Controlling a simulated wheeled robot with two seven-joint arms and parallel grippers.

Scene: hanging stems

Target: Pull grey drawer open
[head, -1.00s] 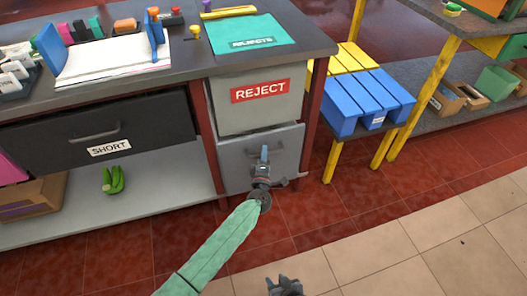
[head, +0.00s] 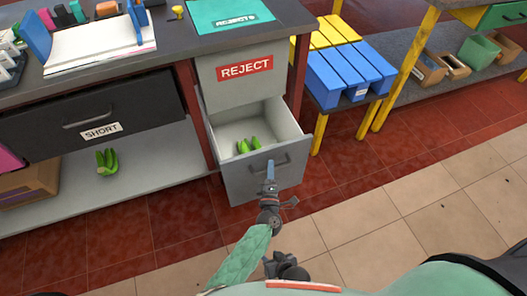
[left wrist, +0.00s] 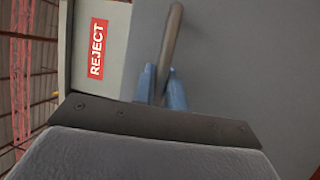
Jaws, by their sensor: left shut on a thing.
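The grey drawer (head: 265,181) is pulled out below the REJECT panel in the head view, and its inside shows. Green bananas (head: 248,145) lie on its floor. My left gripper (head: 270,170) is at the drawer front. In the left wrist view its blue fingers (left wrist: 161,88) are shut on the drawer's bar handle (left wrist: 172,38). My right gripper (head: 287,270) is low in the head view, near the bottom edge, away from the drawer. Whether its jaws are open or shut does not show.
The REJECT panel (head: 225,76) is closed above. A black SHORT drawer (head: 50,119) is to the left, with bananas (head: 107,162) on the shelf below. The tiled floor in front is clear.

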